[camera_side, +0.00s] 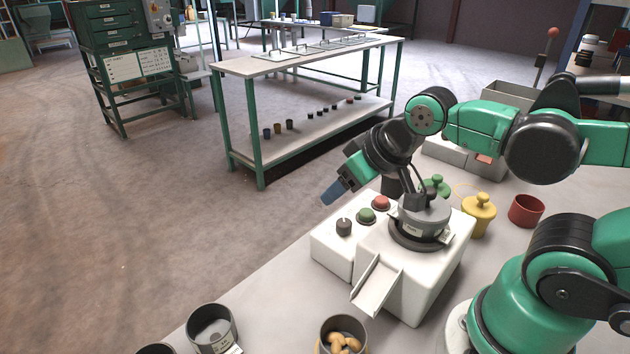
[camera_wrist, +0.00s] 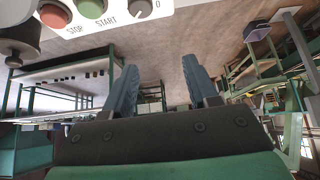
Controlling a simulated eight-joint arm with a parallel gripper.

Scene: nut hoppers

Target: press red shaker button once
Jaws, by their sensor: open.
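The red button (camera_side: 381,202) sits on a white machine box, at the back of a row of controls. In the wrist view the red button (camera_wrist: 55,15) is at the top left, beside the word STOP. A green button (camera_side: 366,215), marked START in the wrist view (camera_wrist: 92,8), is beside it. A dark knob (camera_side: 344,227) is at the row's front end. My gripper (camera_side: 330,198) has blue fingers and hangs beyond the box's far left side, apart from the buttons. In the wrist view my gripper (camera_wrist: 158,65) is open with nothing between its fingers.
The machine has a round dark-rimmed top (camera_side: 420,215) and a white chute (camera_side: 377,285). A yellow weight-like piece (camera_side: 479,213) and a red cup (camera_side: 526,210) stand to its right. A bowl of nuts (camera_side: 343,338) and a dark cup (camera_side: 212,328) are in front.

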